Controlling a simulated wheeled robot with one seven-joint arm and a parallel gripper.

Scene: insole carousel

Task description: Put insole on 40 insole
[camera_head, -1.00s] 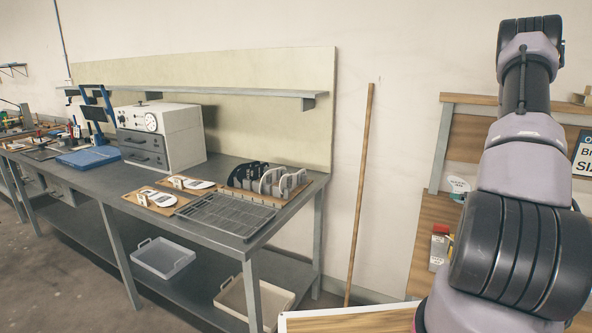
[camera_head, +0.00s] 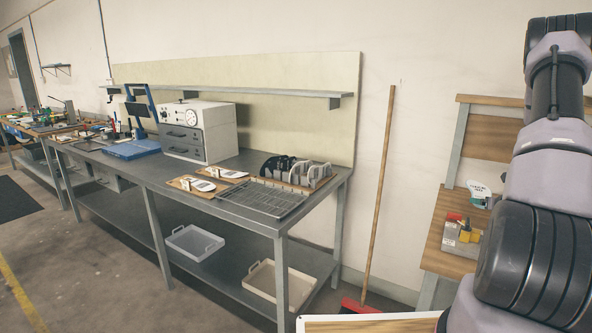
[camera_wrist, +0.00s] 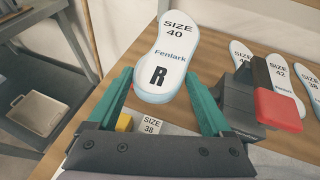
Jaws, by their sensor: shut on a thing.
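A white insole marked "SIZE 40 Fenlark R" (camera_wrist: 165,50) is held in my gripper (camera_wrist: 158,88), between its teal fingers, in the wrist view. Its toe end points away from the gripper.
Several more insoles (camera_wrist: 281,72) lie on a wooden surface in the wrist view, near a red and black block (camera_wrist: 278,105). On the bench are a grey grid tray (camera_head: 262,200), a rack (camera_head: 297,172) and a white drawer unit (camera_head: 205,130). A broom (camera_head: 380,190) leans on the wall.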

